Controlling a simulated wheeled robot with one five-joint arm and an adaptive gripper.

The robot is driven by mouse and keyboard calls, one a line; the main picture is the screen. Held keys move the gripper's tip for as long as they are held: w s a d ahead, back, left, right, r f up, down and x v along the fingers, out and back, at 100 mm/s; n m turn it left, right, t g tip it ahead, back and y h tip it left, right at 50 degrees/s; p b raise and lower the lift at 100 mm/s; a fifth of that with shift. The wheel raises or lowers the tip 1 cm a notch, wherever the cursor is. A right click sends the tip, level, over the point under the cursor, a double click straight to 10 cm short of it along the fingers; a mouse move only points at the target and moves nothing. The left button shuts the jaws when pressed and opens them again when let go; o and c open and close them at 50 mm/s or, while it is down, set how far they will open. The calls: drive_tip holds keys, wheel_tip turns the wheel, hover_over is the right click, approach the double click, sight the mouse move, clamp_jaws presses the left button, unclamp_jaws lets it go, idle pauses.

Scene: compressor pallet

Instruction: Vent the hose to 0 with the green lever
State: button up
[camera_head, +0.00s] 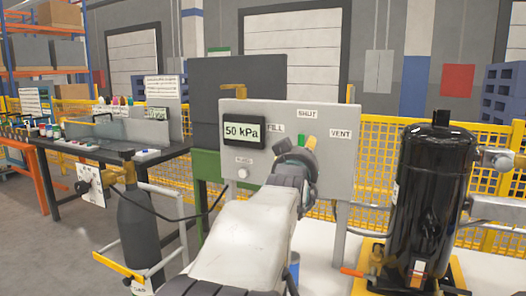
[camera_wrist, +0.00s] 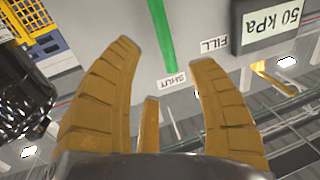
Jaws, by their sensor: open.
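A grey panel (camera_head: 335,172) carries a gauge (camera_head: 244,132) reading 50 kPa and the labels FILL (camera_head: 275,128), SHUT (camera_head: 307,114) and VENT (camera_head: 340,133). The green lever (camera_head: 302,140) is mostly hidden behind my gripper (camera_head: 300,148) in the head view. The wrist view is upside down; there the green lever (camera_wrist: 160,35) ends beside the SHUT label (camera_wrist: 171,80). My gripper (camera_wrist: 165,55) is open, and the lever shows between its tan fingers. I cannot tell whether they touch it. The lever's pivot is out of the wrist view.
A black compressor (camera_head: 428,205) stands on a yellow pallet right of the panel. A dark cylinder (camera_head: 140,225) with a hose stands at the left, by a workbench (camera_head: 115,150). A yellow fence (camera_head: 375,155) runs behind.

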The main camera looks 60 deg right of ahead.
drive_tip(key=shift+b+x, duration=0.35)
drive_tip(key=shift+x, duration=3.55)
drive_tip(key=shift+w+r, duration=0.1)
drive_tip(key=shift+w, duration=0.05)
drive_tip(key=shift+a, duration=0.1)
clamp_jaws()
